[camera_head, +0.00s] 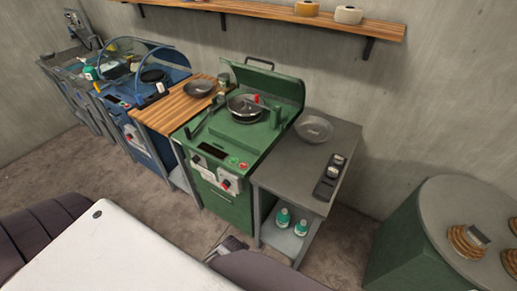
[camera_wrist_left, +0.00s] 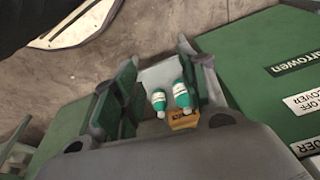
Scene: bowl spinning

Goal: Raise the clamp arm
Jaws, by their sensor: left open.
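The green machine (camera_head: 226,165) stands by the wall with its lid (camera_head: 262,82) raised. A dark bowl (camera_head: 244,107) sits in its top. A small red part (camera_head: 256,98) shows at the bowl's far side; a dark slanted bar (camera_head: 200,122) lies left of the bowl. I cannot tell which of these belongs to the clamp arm, or its exact pose. In the left wrist view my left gripper (camera_wrist_left: 160,85) is open and empty, its fingers spread. Behind the gap are green bottles, and a green labelled panel (camera_wrist_left: 275,70) is at the right. My right gripper is not identifiable.
A grey side table (camera_head: 335,145) right of the machine holds a grey bowl (camera_head: 314,128); green bottles (camera_head: 283,218) stand on its lower shelf. A wooden counter (camera_head: 165,115) and blue machine (camera_head: 150,140) are left. A round-topped green stand (camera_head: 410,240) is at the right.

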